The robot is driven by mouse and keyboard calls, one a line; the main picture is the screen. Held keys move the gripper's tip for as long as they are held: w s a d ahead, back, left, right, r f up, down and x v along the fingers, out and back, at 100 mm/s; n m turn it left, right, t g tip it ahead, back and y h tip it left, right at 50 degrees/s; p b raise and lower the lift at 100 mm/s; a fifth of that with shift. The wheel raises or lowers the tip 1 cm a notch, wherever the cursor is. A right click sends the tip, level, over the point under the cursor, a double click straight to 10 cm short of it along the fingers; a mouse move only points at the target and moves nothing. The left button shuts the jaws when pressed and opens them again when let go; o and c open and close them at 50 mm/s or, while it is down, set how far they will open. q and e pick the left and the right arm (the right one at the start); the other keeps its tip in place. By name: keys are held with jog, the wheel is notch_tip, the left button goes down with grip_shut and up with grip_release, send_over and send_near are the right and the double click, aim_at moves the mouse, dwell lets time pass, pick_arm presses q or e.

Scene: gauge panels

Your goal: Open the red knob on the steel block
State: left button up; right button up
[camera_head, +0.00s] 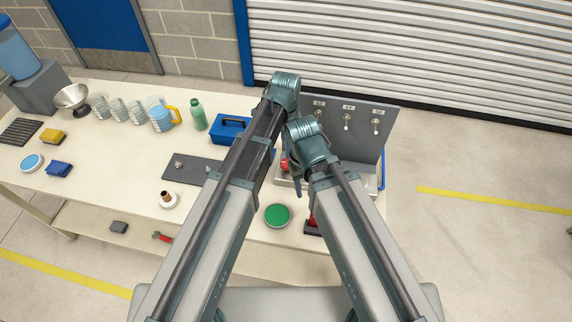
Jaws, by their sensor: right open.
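A red part (284,165), which looks like the red knob, shows just left of my right wrist, near the bench's right end. My arms cover most of it, so its turn position cannot be told. A pale grey metal surface (284,181) lies below it; I cannot tell if this is the steel block. My right gripper (298,187) points down beside the red part, open, slightly to its right. Contact cannot be made out. My left arm reaches up across the middle, and its gripper is hidden behind its wrist.
A grey upright panel (347,110) with several small levers stands behind. A green round lid (277,215) and a red item on a dark base (312,228) lie at the front. A blue toolbox (229,128) and a dark mat (184,177) are left.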

aim_at(286, 160)
pick_arm(q)
notch_tip(286, 160, down, 9)
jog(key=b, duration=0.8)
jog(key=shift+f, duration=0.2)
pick_arm(e)
notch_tip(286, 160, down, 9)
jog(key=shift+f, duration=0.2)
pick_arm(q)
grip_shut()
